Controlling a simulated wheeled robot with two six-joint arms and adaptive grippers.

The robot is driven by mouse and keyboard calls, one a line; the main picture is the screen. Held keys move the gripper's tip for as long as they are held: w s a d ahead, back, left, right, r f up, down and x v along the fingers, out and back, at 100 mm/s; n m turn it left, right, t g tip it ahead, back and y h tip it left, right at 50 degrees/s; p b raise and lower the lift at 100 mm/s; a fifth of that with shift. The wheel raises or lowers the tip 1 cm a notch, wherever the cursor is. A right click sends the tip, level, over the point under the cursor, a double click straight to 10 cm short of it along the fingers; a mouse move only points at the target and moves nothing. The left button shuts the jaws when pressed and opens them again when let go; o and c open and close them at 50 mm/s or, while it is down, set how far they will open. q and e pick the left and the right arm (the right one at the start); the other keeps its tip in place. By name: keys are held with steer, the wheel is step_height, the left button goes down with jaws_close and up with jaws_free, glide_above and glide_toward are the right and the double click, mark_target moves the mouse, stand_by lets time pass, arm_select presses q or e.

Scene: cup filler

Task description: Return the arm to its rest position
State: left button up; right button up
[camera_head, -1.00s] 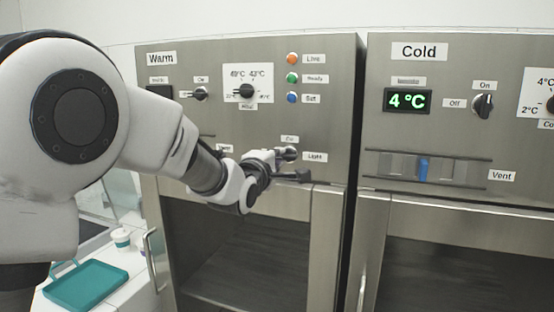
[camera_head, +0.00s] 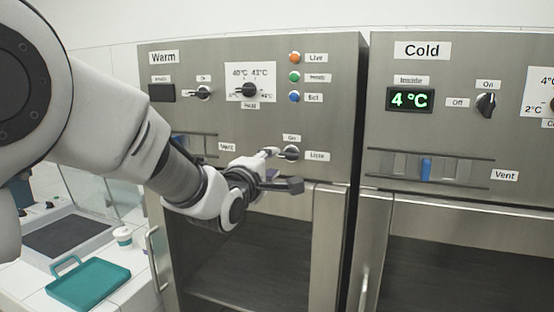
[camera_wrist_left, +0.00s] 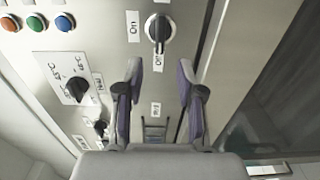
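My left arm comes in from the left, and its gripper (camera_head: 284,170) is in front of the Warm cabinet's panel (camera_head: 225,120). The gripper is just below and beside the light knob (camera_head: 292,153). In the left wrist view my gripper (camera_wrist_left: 160,85) shows two fingers spread apart with nothing between them. The light knob (camera_wrist_left: 159,30) is beyond the fingertips there, with a visible gap. My right gripper is not in view.
The Cold cabinet (camera_head: 470,70) stands at the right, showing 4 °C. The Warm cabinet's handle (camera_head: 155,258) sticks out below my arm. A teal tray (camera_head: 88,288) and a small cup (camera_head: 123,237) are on the white counter at lower left.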

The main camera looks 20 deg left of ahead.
arm_select(q)
steer(key=shift+s, duration=0.85)
steer(key=shift+w, duration=0.1)
